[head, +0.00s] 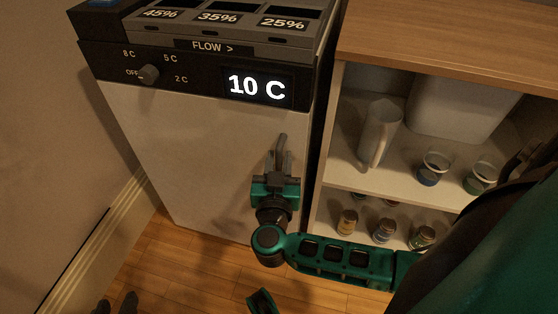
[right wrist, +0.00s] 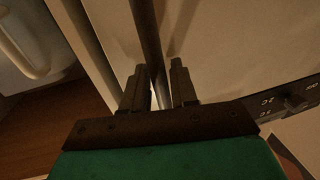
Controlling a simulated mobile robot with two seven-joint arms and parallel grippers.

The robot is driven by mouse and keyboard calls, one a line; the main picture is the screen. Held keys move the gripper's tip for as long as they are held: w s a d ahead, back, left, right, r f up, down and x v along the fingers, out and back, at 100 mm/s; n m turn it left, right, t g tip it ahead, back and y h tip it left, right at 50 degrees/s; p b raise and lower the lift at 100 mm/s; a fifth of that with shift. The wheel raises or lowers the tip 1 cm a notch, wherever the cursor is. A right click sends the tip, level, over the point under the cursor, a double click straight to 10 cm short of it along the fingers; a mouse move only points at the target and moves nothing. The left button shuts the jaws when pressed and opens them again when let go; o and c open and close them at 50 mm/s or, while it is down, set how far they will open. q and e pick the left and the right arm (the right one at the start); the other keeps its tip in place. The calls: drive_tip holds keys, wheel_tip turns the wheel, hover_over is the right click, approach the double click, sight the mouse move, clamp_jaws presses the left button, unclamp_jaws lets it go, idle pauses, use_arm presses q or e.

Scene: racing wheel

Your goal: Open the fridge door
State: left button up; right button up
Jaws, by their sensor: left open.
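The fridge (head: 200,140) is a pale front with a dark control panel on top that reads 10 C. Its door looks shut. A thin, dark upright handle (head: 282,147) is on the right side of the door, and it also shows in the right wrist view (right wrist: 148,40). My right gripper (head: 279,165) is at the handle. In the right wrist view (right wrist: 160,85) the bar runs between its two fingers, with a small gap seen beside the bar. My left gripper (head: 117,303) shows only dark fingertips, apart and empty, low over the floor.
An open shelf unit (head: 327,130) stands right of the fridge, holding a white pitcher (head: 380,132), a white container (head: 460,105) and several jars. A wall with a baseboard (head: 95,235) is on the left. The wooden floor (head: 185,265) before the fridge looks clear.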

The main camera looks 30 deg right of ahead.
clamp_jaws()
idle(0.3)
